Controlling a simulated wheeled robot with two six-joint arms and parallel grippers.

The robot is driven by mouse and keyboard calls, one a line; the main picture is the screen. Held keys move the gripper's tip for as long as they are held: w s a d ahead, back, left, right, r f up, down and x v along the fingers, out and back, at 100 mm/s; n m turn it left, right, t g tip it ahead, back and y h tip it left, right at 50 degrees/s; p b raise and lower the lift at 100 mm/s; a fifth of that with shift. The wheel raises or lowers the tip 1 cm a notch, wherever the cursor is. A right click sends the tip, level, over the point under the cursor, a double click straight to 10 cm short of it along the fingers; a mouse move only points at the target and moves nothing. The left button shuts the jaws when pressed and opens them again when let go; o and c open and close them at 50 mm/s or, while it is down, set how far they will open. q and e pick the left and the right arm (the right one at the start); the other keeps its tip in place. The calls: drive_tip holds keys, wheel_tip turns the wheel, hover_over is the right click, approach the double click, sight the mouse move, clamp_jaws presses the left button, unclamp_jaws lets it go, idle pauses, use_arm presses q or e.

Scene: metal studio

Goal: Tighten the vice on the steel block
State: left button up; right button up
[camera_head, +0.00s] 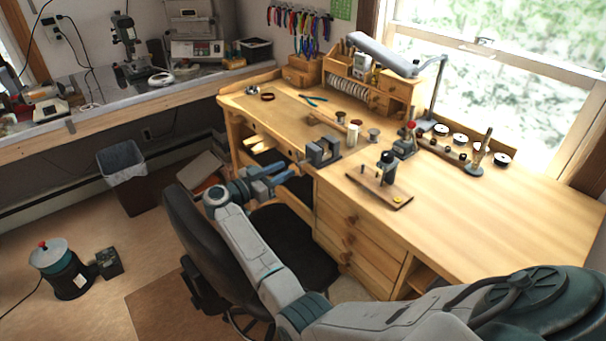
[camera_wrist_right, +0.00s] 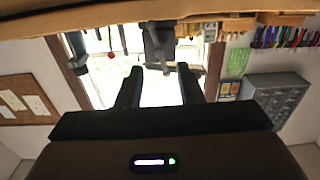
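The grey vice (camera_head: 322,151) stands at the front edge of the wooden bench. In the right wrist view, which looks upside down, a dark shape that appears to be the vice (camera_wrist_right: 158,45) lies ahead, between the fingertips in the picture. The steel block cannot be told apart from the vice jaws at this size. My right gripper (camera_head: 288,170) is in front of the bench edge, left of and a little below the vice, apart from it. Its two fingers (camera_wrist_right: 160,78) are spread with nothing between them. My left gripper is not in view.
A wooden board with a dark bottle-like item (camera_head: 387,165) lies right of the vice. A black chair (camera_head: 190,235) stands beneath my right arm. The right bench top (camera_head: 490,205) is clear.

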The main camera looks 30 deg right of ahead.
sight(301, 163)
drive_tip(key=shift+f, duration=0.25)
drive_tip(key=d, duration=0.2)
drive_tip(key=d+b, duration=0.1)
drive_tip(key=d, duration=0.2)
drive_tip(key=d+b, duration=0.1)
drive_tip(key=d, duration=0.1)
drive_tip(key=shift+w+d, duration=0.15)
drive_tip(key=shift+w, duration=0.2)
clamp_jaws()
